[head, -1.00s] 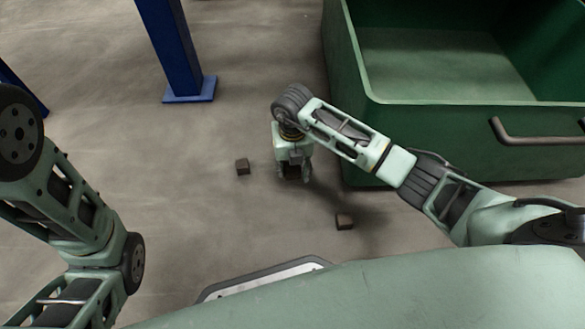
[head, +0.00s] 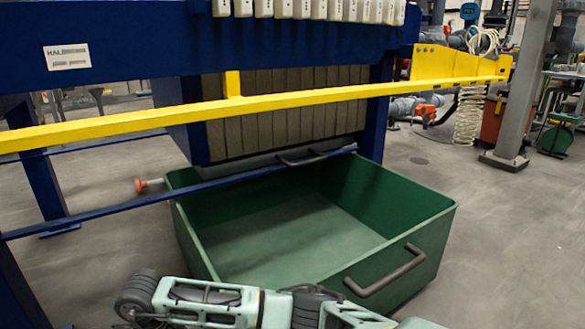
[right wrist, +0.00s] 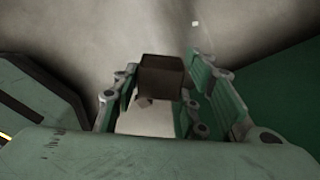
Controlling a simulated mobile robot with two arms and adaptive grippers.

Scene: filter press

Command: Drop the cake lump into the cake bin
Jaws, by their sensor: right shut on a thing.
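The cake lump (right wrist: 161,76) is a small dark brown block. In the right wrist view it sits between the fingers of my right gripper (right wrist: 163,84), which is shut on it. The cake bin (head: 398,246) is a large open green bin under the press in the head view. Its visible floor is bare, and a dark handle is on its front wall. My right arm crosses in front of the bin's near side. My right gripper is below the head view's edge, so its height against the rim is unclear. My left gripper is not in view.
A yellow rail (head: 300,100) and a thin blue bar (head: 110,217) run across the head view, the blue bar passing over the bin's rear left. Blue press legs (head: 42,185) stand around it. Concrete floor right of the bin is clear.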

